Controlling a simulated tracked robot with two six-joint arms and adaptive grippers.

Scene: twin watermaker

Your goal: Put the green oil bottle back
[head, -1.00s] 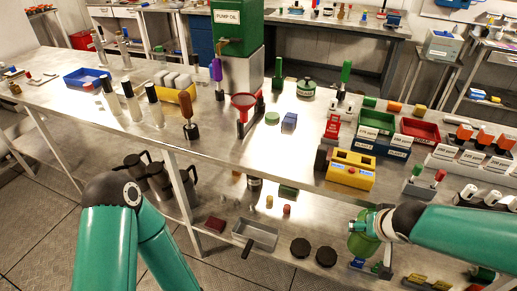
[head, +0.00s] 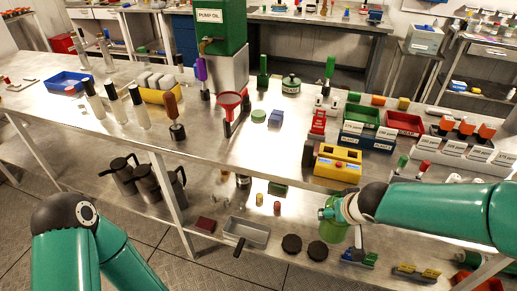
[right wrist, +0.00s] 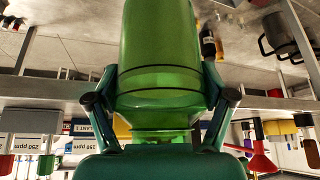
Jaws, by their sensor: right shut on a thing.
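The green oil bottle (head: 336,232) is held in my right gripper (head: 341,208), in front of the workbench's front edge and above the lower shelf in the head view. It hangs about upright, neck up. The right wrist view is upside down; there the translucent green bottle (right wrist: 160,50) fills the middle, with the fingers of my right gripper (right wrist: 160,98) closed on both sides of it. My left arm shows at the lower left of the head view, but its gripper is out of frame. A green cabinet labelled PUMP OIL (head: 222,25) stands at the back of the bench.
The workbench (head: 235,150) carries a red funnel (head: 230,103), a yellow box (head: 338,166), green and red bins and several upright bottles. The lower shelf below holds a grey tray (head: 246,232), black discs (head: 292,244) and dark jugs (head: 146,185).

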